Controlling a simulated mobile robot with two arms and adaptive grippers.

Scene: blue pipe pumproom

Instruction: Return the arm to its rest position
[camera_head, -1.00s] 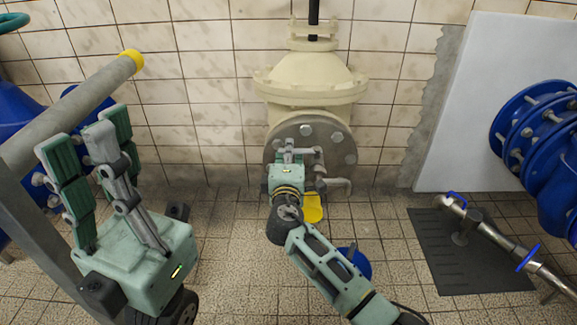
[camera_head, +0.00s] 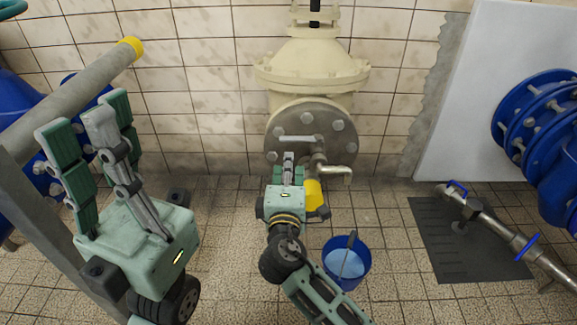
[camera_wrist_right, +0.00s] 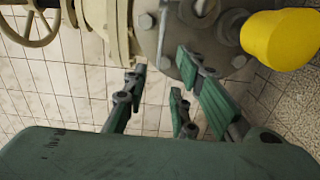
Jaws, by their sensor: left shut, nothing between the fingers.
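My right gripper (camera_head: 289,165) is in front of the grey flange (camera_head: 346,127) of the cream valve, below a horizontal metal lever (camera_head: 296,139). In the right wrist view its green-padded fingers (camera_wrist_right: 160,76) stand apart with nothing between them, in front of the flange (camera_wrist_right: 150,42). In the head view it overlaps the lower flange; I see no hold on anything. My left gripper (camera_head: 92,118) is raised at the left, fingers up, shut and empty, close in view to a grey pipe with a yellow end.
A metal spout (camera_head: 338,173) and a yellow object (camera_head: 313,192) are beside the right gripper. A blue bucket (camera_head: 347,272) stands on the floor to its right. The grey pipe (camera_head: 85,92) is at left. Blue flanged pipework (camera_head: 535,115) and a dark mat (camera_head: 432,262) are at right.

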